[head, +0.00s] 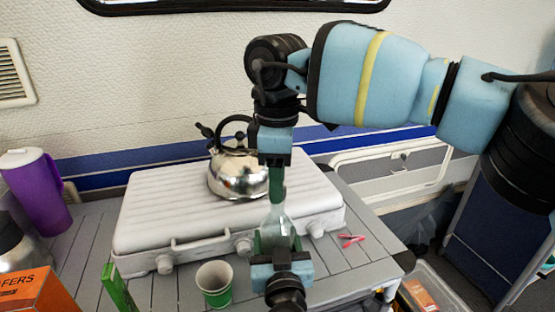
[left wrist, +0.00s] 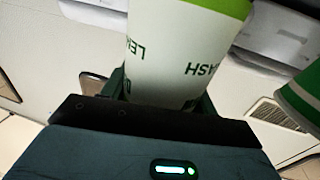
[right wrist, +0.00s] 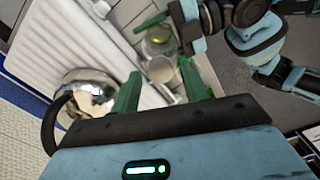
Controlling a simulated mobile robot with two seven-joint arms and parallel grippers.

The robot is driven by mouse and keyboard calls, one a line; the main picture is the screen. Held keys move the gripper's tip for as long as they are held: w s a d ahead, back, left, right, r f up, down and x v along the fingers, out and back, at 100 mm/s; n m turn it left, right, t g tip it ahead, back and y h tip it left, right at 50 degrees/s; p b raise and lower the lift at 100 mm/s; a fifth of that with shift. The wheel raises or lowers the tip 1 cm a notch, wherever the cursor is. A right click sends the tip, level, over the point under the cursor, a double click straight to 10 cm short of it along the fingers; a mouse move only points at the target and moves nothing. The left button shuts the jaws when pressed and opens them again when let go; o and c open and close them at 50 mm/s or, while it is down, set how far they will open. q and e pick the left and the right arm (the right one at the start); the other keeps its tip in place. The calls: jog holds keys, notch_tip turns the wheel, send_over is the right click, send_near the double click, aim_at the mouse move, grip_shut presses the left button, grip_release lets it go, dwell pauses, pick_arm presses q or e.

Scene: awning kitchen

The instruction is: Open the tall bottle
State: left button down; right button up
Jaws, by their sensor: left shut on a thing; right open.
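The tall bottle (head: 277,217) is clear, with a narrowing shoulder, and stands upright at the front of the counter. My left gripper (head: 279,247) is shut around its body from the front. In the left wrist view its white label (left wrist: 185,45) with green lettering and a green band shows between the fingers. My right gripper (head: 277,187) points down over the bottle's top, open, and its fingers hide the neck and cap in the head view. In the right wrist view a pale round top (right wrist: 160,69) shows between and beyond the fingertips; I cannot tell whether they touch it.
A green striped paper cup (head: 214,284) stands close left of the bottle. A white stove case (head: 165,215) lies behind, with a steel kettle (head: 236,175) on it. A pink clip (head: 351,240) lies to the right. A purple pitcher (head: 38,195) and an orange box (head: 42,292) are at left.

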jog(key=shift+f, duration=0.3)
